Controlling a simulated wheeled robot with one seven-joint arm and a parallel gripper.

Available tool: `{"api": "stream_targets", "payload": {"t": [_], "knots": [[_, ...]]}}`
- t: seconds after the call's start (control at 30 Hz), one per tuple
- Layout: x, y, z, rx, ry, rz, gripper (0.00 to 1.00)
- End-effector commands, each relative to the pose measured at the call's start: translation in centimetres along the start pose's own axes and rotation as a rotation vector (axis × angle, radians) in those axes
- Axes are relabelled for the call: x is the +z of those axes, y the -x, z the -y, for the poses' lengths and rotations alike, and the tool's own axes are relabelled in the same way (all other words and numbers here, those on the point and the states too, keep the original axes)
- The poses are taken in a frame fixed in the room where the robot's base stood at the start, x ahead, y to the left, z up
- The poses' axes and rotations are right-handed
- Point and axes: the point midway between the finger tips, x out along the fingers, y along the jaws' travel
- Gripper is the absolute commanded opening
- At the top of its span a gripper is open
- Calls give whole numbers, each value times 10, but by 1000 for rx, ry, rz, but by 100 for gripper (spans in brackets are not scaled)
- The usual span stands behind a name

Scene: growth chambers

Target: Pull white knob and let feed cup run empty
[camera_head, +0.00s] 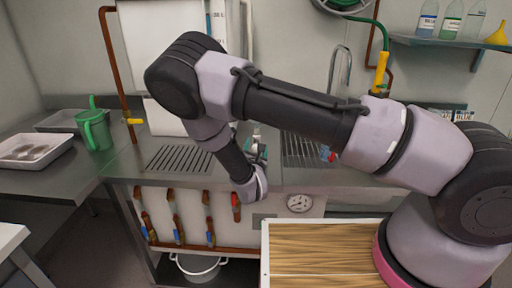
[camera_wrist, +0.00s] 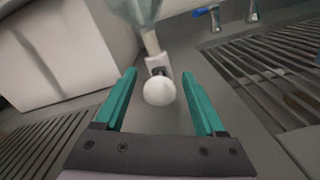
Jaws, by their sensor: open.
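The white knob (camera_wrist: 159,91) is round and sits in the middle of the wrist view, on a pale fitting (camera_wrist: 157,66). Above it is a pale stem below a translucent vessel (camera_wrist: 134,8), likely the feed cup; its upper part is cut off, so its contents cannot be told. My gripper (camera_wrist: 159,76) is open, with one teal finger on each side of the knob and visible gaps to both. In the head view my gripper (camera_head: 257,150) is small at the counter, partly behind my arm, and the knob cannot be made out there.
Slatted drains (camera_head: 180,157) lie in the steel counter on both sides. A large white tank (camera_head: 165,50) stands behind. A green jug (camera_head: 95,130) and a white tray (camera_head: 33,150) are at left. A blue-handled tap (camera_wrist: 207,11) stands at the upper right.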

Motion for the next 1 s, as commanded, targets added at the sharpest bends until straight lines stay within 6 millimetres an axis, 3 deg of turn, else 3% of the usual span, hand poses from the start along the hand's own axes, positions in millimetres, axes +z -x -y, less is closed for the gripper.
{"api": "stream_targets", "payload": {"t": [0.17, 0.4, 0.6, 1.0], "knots": [[-1, 20, -1, 2, 1, -3, 72], [-1, 69, -1, 2, 1, -3, 72], [-1, 98, 0, 2, 1, -2, 72], [0, 108, 0, 0, 0, 0, 72]]}}
